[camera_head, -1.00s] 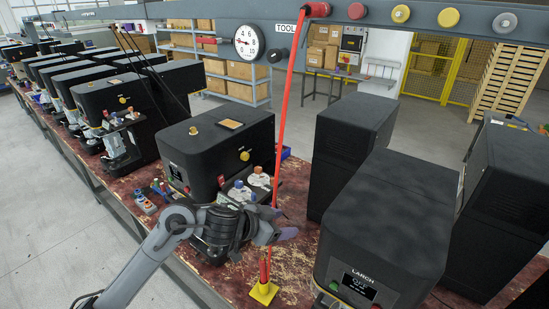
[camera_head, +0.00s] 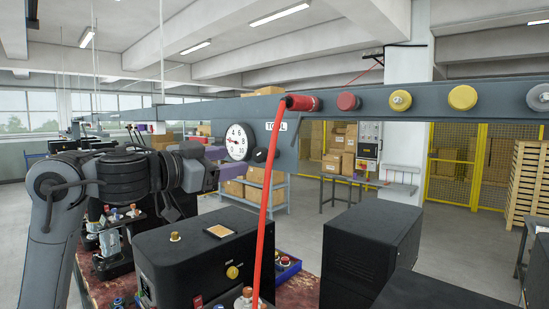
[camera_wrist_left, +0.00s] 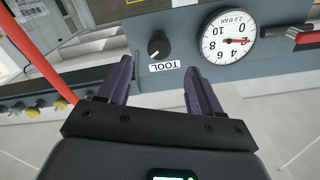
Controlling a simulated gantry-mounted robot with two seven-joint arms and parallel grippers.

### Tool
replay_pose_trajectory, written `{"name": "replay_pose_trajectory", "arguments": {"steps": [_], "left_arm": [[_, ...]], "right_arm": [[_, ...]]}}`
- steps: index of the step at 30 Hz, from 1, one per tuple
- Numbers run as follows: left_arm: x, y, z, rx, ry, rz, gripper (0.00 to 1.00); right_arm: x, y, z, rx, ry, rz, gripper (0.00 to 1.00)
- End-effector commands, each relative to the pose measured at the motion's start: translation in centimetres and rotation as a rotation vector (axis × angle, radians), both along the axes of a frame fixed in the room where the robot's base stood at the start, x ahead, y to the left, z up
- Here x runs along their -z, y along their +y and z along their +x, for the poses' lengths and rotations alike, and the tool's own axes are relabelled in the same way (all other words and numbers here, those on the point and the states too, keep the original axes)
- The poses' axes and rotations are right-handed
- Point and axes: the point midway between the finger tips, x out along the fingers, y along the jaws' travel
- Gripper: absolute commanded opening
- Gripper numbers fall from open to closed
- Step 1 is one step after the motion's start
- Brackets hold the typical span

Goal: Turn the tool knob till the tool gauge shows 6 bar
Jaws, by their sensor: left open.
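The tool gauge (camera_head: 238,141) is a white round dial on the grey overhead beam. It shows upside down in the left wrist view (camera_wrist_left: 229,36), its needle near the 2 position. The black tool knob (camera_head: 260,155) sits beside it; in the left wrist view the knob (camera_wrist_left: 159,44) has a pale pointer mark, with the TOOL label (camera_wrist_left: 165,66) next to it. My left gripper (camera_head: 222,158) is open and empty, left of the gauge in the head view. In the left wrist view its purple fingers (camera_wrist_left: 158,70) point at the knob, apart from it. My right gripper is out of view.
A red hose (camera_head: 268,200) hangs from a red fitting (camera_head: 300,103) on the beam, right of the knob. Red, yellow and grey fittings (camera_head: 463,98) line the beam further right. Black machines (camera_head: 195,260) stand on the bench below.

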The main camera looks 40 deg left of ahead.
Motion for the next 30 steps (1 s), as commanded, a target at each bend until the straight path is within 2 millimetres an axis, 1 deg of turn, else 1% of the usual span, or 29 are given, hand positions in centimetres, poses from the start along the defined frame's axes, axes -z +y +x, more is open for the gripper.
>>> {"name": "replay_pose_trajectory", "arguments": {"steps": [5, 7, 12, 18, 24, 30], "left_arm": [[-0.2, -0.2, 1.7, 0.001, 0.0, -0.003, 0.65], [-0.2, -0.4, 2.7, 0.002, 0.002, -0.003, 0.65], [-0.2, -0.7, 5.5, 0.001, 0.003, -0.002, 0.65], [-0.2, -0.9, 8.4, 0.001, 0.001, -0.003, 0.65], [-0.2, -1.1, 10.0, 0.0, -0.001, -0.001, 0.65], [-0.1, -1.1, 10.5, 0.0, -0.001, 0.001, 0.65]], "right_arm": [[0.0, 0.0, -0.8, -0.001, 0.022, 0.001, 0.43], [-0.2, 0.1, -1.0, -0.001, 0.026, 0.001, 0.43], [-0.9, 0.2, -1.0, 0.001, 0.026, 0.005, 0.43], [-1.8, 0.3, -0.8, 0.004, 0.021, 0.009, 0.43], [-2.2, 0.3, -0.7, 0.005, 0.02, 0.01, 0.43], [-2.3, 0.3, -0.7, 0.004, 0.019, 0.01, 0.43]]}}
